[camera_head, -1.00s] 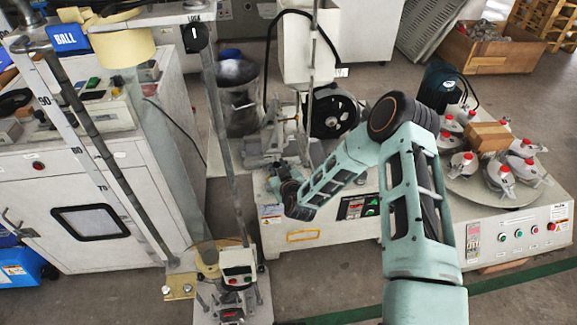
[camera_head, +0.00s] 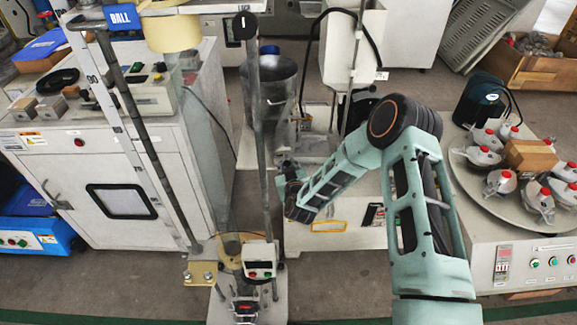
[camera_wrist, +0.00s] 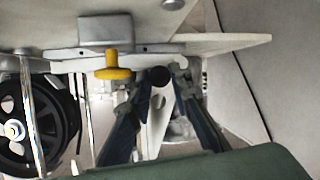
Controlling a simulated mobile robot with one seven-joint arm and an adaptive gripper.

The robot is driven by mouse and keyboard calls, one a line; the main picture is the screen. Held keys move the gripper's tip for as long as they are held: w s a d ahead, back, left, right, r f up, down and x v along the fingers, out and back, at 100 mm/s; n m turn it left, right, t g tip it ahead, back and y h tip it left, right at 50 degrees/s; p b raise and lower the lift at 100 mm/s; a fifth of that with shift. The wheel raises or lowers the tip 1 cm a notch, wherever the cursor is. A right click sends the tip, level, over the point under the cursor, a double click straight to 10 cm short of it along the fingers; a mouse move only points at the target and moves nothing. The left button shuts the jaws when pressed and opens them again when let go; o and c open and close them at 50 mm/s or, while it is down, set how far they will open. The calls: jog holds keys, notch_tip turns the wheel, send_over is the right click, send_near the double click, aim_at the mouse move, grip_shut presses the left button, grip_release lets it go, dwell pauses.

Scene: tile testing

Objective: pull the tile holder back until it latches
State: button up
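In the wrist view my gripper (camera_wrist: 152,105) has its two dark fingers apart, one on each side. Between and beyond the fingertips is a round black knob (camera_wrist: 159,76) under a pale metal plate (camera_wrist: 215,43). A white bracket-like part (camera_wrist: 154,125) runs below the knob. I cannot tell whether the fingers touch the knob. A yellow knob (camera_wrist: 113,69) hangs under a grey block, left of the fingers. Which part is the tile holder is not clear. In the head view my wrist reaches the middle machine (camera_head: 345,225), and the fingertips are too small to make out.
A tall-post tester with a small control box (camera_head: 261,262) stands left of my arm. A round tray (camera_head: 500,205) of red-capped containers is at the right. A black wheel (camera_wrist: 38,130) is at left in the wrist view. Grey floor (camera_head: 120,285) is open in front.

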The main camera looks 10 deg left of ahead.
jog(key=o, duration=0.4)
jog(key=v, duration=1.2)
jog(key=shift+r, duration=0.15)
